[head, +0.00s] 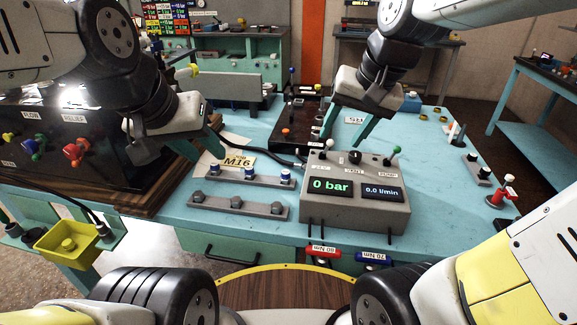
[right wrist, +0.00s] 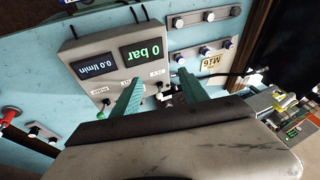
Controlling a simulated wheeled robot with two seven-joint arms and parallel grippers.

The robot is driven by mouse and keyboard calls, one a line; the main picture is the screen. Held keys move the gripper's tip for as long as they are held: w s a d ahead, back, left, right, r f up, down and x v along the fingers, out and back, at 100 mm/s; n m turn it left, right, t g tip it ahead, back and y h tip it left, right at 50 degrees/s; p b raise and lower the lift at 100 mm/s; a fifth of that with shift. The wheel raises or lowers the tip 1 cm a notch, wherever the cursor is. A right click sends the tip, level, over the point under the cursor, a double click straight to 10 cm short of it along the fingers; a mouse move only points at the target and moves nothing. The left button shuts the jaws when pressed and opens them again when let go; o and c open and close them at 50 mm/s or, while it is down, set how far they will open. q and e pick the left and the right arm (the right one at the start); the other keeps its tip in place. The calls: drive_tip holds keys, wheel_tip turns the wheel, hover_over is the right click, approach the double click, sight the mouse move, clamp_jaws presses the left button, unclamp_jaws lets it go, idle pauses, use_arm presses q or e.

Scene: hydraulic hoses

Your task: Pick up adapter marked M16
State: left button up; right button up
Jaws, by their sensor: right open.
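A cream tag reading M16 (head: 238,161) lies on the blue bench behind a grey rack (head: 262,182) that holds several blue-topped fittings. The tag and the rack (right wrist: 225,45) also show in the right wrist view. I cannot read markings on the fittings, so I cannot tell which one is the M16 adapter. My left gripper (head: 210,156) is open and empty, just left of the tag. My right gripper (head: 343,133) is open, above the back of the grey gauge box. Its fingers (right wrist: 158,76) in the right wrist view have nothing clearly held between them.
The gauge box (head: 355,214) reading 0 bar stands right of the racks. A second rack (head: 220,208) with grey fittings lies in front. A dark hose (head: 262,149) runs behind the tag. A dark panel box (head: 50,165) stands left. A yellow tray (head: 68,259) is at lower left. The bench's right side has free room.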

drive_tip(key=w+a+f+m+g, duration=0.2)
drive_tip(key=w+a+f, duration=0.35)
drive_tip(key=w, duration=0.35)
drive_tip(key=m+g+h, duration=0.2)
hover_over(285, 172)
drive_tip(key=d, duration=0.1)
drive_tip(key=f, duration=0.8)
drive_tip(key=shift+s, duration=0.3)
drive_tip(key=shift+w+a+f+h, duration=0.15)
drive_tip(key=shift+f+h, duration=0.15)
drive_tip(key=shift+f, duration=0.35)
drive_tip(key=f, duration=0.7)
drive_tip(key=shift+w+a, duration=0.2)
drive_tip(key=shift+a, duration=0.1)
clamp_jaws()
